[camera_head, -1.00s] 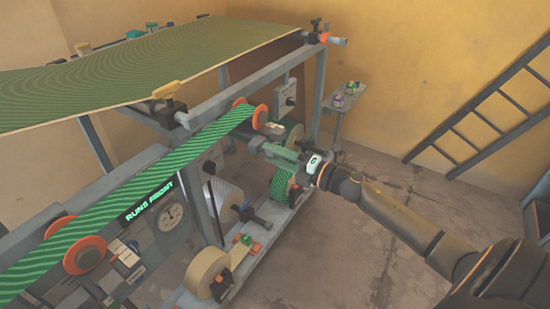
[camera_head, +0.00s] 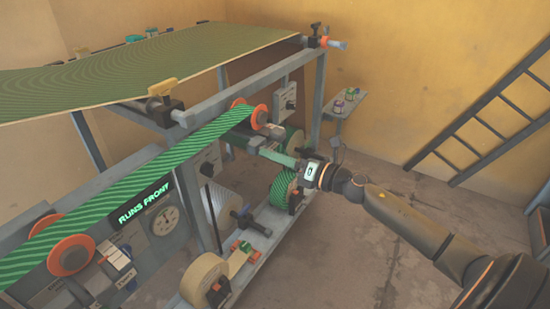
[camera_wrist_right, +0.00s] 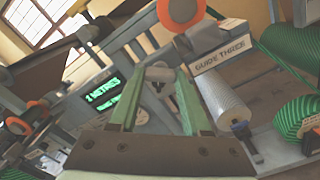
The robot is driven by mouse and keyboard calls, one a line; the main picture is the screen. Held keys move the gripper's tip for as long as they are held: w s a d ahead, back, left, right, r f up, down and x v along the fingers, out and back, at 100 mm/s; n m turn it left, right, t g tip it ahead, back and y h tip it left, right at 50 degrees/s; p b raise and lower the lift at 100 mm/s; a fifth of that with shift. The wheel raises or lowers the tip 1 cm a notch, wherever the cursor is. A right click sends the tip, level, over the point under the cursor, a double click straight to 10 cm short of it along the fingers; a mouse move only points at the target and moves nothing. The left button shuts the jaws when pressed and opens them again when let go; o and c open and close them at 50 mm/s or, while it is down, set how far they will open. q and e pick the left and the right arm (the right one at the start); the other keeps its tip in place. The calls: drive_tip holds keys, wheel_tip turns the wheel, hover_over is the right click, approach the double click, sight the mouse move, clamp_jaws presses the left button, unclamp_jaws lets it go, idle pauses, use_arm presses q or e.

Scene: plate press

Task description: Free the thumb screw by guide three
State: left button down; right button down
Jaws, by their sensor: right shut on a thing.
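My right gripper (camera_head: 262,150) reaches in from the right to the side of the press frame. The guide three label block (camera_wrist_right: 222,60) is just right of the fingertips, below an orange-ended roller (camera_wrist_right: 180,10). In the head view the thumb screw is hidden or too small to make out. My left gripper is not in view.
A green striped web (camera_head: 140,190) runs along the frame over orange-ended rollers. A grey-white roll (camera_wrist_right: 222,100) and a green striped roll (camera_wrist_right: 298,117) are close on the right in the wrist view. A ladder (camera_head: 480,125) leans at the right. The floor between is open.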

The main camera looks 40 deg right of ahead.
idle(0.5)
drive_tip(key=shift+c, duration=1.8)
unclamp_jaws()
drive_tip(key=shift+s, duration=0.1)
drive_tip(key=v, duration=1.2)
drive_tip(key=shift+s, duration=0.2)
drive_tip(key=shift+d, duration=0.1)
